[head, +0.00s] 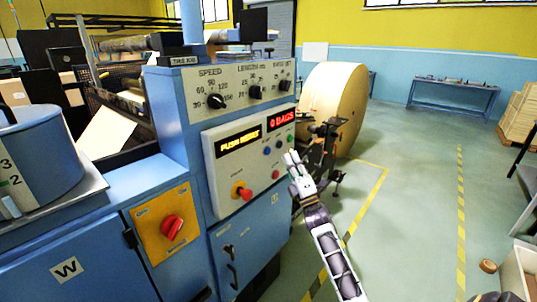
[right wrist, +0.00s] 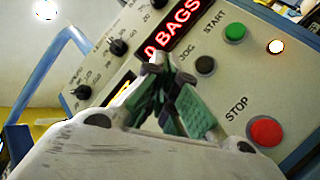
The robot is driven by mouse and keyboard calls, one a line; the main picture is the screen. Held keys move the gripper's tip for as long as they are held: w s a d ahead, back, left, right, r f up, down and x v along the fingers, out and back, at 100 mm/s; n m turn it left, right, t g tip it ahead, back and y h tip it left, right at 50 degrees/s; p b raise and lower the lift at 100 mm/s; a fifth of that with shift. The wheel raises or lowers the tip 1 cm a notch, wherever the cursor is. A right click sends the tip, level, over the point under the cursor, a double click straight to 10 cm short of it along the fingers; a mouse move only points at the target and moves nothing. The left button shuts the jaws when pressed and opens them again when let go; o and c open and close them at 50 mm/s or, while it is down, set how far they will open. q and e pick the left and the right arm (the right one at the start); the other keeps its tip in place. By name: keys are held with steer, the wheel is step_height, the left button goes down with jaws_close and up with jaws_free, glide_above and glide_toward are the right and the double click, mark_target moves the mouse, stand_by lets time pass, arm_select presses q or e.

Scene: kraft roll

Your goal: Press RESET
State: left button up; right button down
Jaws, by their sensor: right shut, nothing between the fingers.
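The blue machine's light control panel (head: 225,165) has a yellow display (head: 239,141) that seems to read "PUSH RESET" and a red one (head: 281,118) reading "0 BAGS". A blue button (head: 266,150) sits below the displays, but I cannot read its label. My right gripper (head: 291,157) is shut and empty, just off the panel's right edge. In the right wrist view its fingertips (right wrist: 160,62) overlap the panel below the red display; contact cannot be told. START (right wrist: 235,33), JOG (right wrist: 205,65) and STOP (right wrist: 266,131) show there; no RESET label is visible. My left gripper is out of view.
A red emergency knob (head: 244,194) sticks out low on the panel. A red rotary switch (head: 172,227) is on the cabinet at left. A large kraft roll (head: 335,105) stands behind my right gripper. Open floor (head: 415,190) lies to the right.

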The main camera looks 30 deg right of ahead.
mark_target(267, 151)
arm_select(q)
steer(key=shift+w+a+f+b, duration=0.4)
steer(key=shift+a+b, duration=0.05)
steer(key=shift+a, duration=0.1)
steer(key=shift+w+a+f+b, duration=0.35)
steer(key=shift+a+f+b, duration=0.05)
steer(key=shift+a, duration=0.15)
arm_select(e)
steer(key=shift+w+a, duration=0.3)
steer(key=shift+w, duration=0.45)
steer(key=shift+w+a, duration=0.35)
steer(key=shift+w, duration=0.45)
steer(key=shift+w+a, duration=0.3)
steer(key=shift+w, duration=0.45)
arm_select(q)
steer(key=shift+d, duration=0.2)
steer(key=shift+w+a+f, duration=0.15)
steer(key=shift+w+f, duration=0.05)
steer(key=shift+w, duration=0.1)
arm_select(e)
steer(key=shift+w+a, duration=0.1)
steer(key=shift+w, duration=0.2)
